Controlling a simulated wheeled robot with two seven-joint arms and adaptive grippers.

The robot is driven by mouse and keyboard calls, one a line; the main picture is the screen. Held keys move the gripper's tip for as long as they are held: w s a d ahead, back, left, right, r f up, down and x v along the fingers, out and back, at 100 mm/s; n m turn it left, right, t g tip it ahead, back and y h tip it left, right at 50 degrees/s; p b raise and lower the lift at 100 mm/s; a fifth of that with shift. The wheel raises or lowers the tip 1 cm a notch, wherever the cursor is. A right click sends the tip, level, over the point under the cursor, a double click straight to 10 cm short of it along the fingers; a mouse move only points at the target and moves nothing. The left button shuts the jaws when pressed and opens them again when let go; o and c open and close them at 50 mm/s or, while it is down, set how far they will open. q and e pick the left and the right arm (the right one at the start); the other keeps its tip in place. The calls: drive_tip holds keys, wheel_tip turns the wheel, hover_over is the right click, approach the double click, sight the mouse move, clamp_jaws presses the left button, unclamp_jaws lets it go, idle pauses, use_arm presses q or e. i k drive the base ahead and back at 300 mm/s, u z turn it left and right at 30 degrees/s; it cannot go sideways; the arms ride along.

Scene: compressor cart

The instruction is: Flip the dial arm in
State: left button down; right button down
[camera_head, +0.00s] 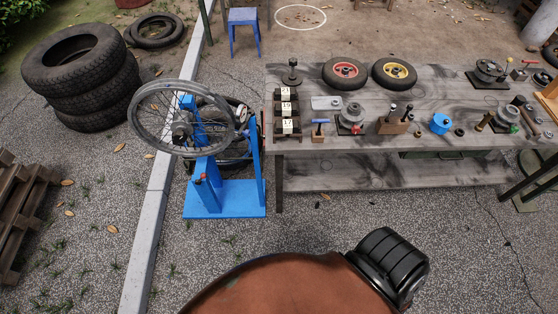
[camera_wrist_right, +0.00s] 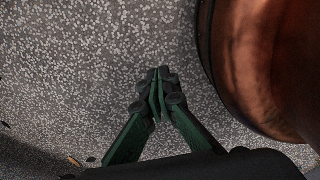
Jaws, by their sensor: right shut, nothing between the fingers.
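A blue wheel stand (camera_head: 207,202) stands on the gravel left of the workbench, with a grey spoked rim (camera_head: 142,132) mounted on it. A small dark part (camera_head: 246,133) sits at the top of the right upright. I cannot tell for certain which part is the dial arm. My right gripper (camera_wrist_right: 158,76) is shut and empty, above bare gravel in the right wrist view. Neither gripper shows in the head view, and my left gripper is not in view.
A long grey workbench (camera_head: 440,102) holds two small wheels, numbered dark blocks (camera_head: 287,125) and several tools. Stacked tyres (camera_head: 82,75) and a wooden pallet (camera_head: 20,215) lie left of a pale kerb (camera_head: 150,225). Gravel before the stand is clear.

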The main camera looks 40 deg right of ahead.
sight(242, 109)
drive_tip(key=k, duration=0.55)
drive_tip(key=z, duration=1.75)
drive_tip(key=i, duration=0.5)
